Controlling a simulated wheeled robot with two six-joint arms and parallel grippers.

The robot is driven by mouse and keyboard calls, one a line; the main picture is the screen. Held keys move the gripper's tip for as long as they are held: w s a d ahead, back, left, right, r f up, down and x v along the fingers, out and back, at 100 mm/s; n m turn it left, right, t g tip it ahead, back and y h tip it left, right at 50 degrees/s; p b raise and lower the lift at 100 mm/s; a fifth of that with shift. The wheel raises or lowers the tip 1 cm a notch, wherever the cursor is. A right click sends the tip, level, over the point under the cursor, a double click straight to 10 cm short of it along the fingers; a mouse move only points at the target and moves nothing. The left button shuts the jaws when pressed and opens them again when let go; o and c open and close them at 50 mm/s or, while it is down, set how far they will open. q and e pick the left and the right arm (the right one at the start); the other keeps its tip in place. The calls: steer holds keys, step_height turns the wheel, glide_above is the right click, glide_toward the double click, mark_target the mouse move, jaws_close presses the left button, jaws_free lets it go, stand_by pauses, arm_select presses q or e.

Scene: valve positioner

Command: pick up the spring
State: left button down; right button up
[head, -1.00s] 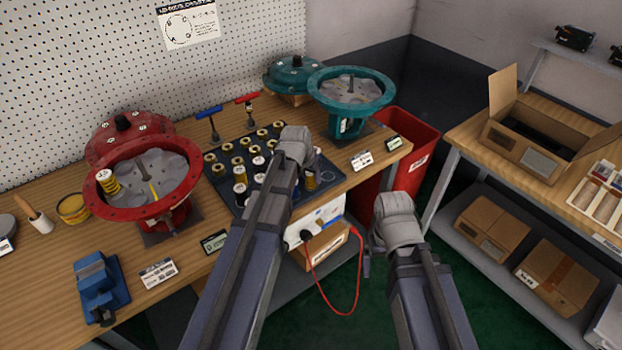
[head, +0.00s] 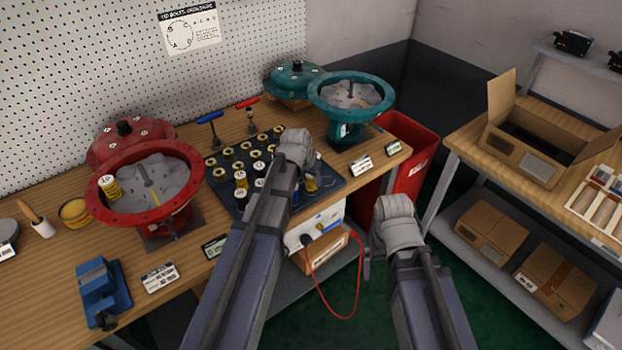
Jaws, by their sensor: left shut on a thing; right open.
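Springs with pale labelled tops stand on a dark tray (head: 228,193) on the wooden bench, several yellow and some darker. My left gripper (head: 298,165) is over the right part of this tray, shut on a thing. Its fingertips and most of what it holds are hidden behind my wrist; it is most likely a spring. A yellow spring (head: 311,184) shows just beside the wrist, and I cannot tell whether it is the held one. Another yellow spring (head: 109,187) stands in the red actuator bowl (head: 150,213). My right gripper (head: 370,258) is open, in front of the bench, away from the springs.
A teal actuator bowl (head: 350,93) stands behind and to the right of the tray. A blue vise (head: 103,290) is at front left. A red bin (head: 414,165) stands right of the bench.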

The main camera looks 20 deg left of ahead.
arm_select(q)
step_height(320, 180, up, 9)
steer(key=p, duration=0.8)
steer(key=shift+f, duration=0.1)
